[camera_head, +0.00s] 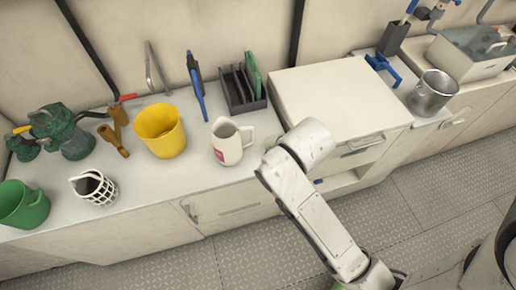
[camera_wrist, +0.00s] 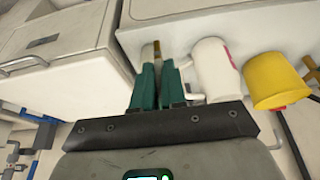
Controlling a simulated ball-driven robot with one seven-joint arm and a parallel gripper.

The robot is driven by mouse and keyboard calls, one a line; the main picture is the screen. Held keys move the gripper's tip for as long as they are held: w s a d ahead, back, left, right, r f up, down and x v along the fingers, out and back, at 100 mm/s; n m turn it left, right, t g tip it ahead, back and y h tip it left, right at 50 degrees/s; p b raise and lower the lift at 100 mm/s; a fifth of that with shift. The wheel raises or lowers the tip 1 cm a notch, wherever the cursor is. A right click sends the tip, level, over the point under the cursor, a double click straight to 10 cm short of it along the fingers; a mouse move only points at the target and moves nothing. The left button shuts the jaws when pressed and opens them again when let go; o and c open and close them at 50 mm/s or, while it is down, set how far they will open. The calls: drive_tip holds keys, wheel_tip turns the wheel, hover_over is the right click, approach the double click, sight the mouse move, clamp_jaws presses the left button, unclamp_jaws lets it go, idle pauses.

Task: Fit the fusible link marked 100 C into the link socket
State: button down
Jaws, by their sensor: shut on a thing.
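My gripper (camera_wrist: 158,72) shows in the wrist view as two teal fingers, close together. They are shut on a thin brass-coloured piece (camera_wrist: 157,50) that sticks out past the fingertips. It may be the fusible link, but no 100 C marking can be read. In the head view my arm crosses the lower right middle, and I cannot make out the fingertips or the held piece. I cannot pick out the link socket in either view.
A white mug (camera_head: 228,143) and a yellow bucket (camera_head: 160,130) stand on the counter (camera_head: 140,190). A white box (camera_head: 335,100) is right of the mug. A dark slotted rack (camera_head: 238,95) is behind. A metal pail (camera_head: 432,92) stands far right. The floor (camera_head: 440,215) in front is clear.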

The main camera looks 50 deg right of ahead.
drive_tip(key=w+d+f, duration=0.1)
drive_tip(key=w+f, duration=0.2)
drive_tip(key=w+d+f, duration=0.2)
drive_tip(key=w+f, duration=0.1)
drive_tip(key=w, duration=0.1)
drive_tip(key=w+d+f, duration=0.1)
drive_tip(key=w+f, duration=0.2)
drive_tip(key=w, duration=0.1)
drive_tip(key=shift+w+d+f, duration=0.1)
drive_tip(key=shift+w+d, duration=0.05)
drive_tip(key=shift+d, duration=0.15)
drive_tip(key=shift+w+f, duration=0.1)
drive_tip(key=shift+f, duration=1.45)
drive_tip(key=shift+f, duration=0.2)
drive_tip(key=c, duration=1.5)
unclamp_jaws()
drive_tip(key=shift+o, duration=0.2)
